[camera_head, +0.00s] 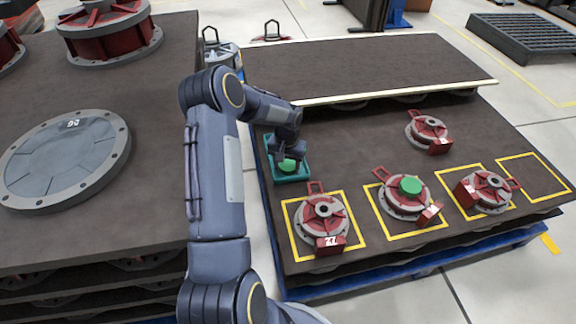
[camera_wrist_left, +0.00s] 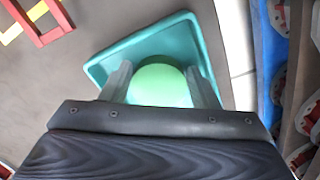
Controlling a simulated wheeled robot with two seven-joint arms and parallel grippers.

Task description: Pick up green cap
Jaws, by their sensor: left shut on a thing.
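A green cap (camera_head: 288,165) is at a small teal tray (camera_head: 302,174) on the left side of the brown table. My left gripper (camera_head: 288,156) is over the tray, pointing down. In the left wrist view the green cap (camera_wrist_left: 158,84) sits between the two fingers of my left gripper (camera_wrist_left: 160,85), which are shut on it. The teal tray (camera_wrist_left: 185,32) is behind and around it in that view. I cannot tell whether the cap touches the tray floor. Another green cap (camera_head: 410,186) sits on a red-and-grey flanged part. My right gripper is not in view.
Red-and-grey parts stand in yellow squares, one (camera_head: 322,214) just right of the tray and another (camera_head: 486,190) farther right. The rightmost yellow square (camera_head: 535,176) is empty. One more part (camera_head: 428,130) stands behind. A stack with a large grey disc (camera_head: 65,160) is left of my arm.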

